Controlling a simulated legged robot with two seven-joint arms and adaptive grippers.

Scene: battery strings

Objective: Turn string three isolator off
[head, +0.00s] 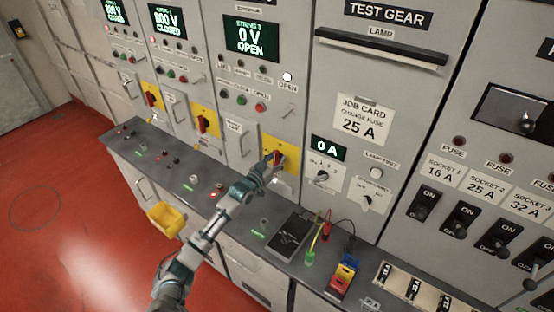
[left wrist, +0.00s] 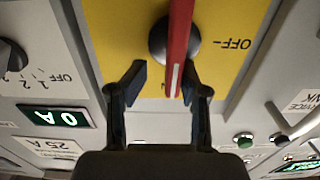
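The string three isolator has a yellow plate (head: 291,152) with a red handle (head: 279,158), low on the third cabinet. Its display (head: 251,38) reads 0 V OPEN. My left gripper (head: 270,165) is at the handle and partly covers it. In the left wrist view the red handle (left wrist: 179,45) stands on a grey round hub, over the yellow plate (left wrist: 232,25) with an OFF mark to the right. My left fingers (left wrist: 163,82) are apart, with the handle's end between them, closer to the right-hand finger. A firm hold does not show. My right gripper is not in view.
Two other yellow isolator plates (head: 204,121) (head: 151,95) are on the cabinets to the left, with displays reading CLOSED. Red floor lies open at left.

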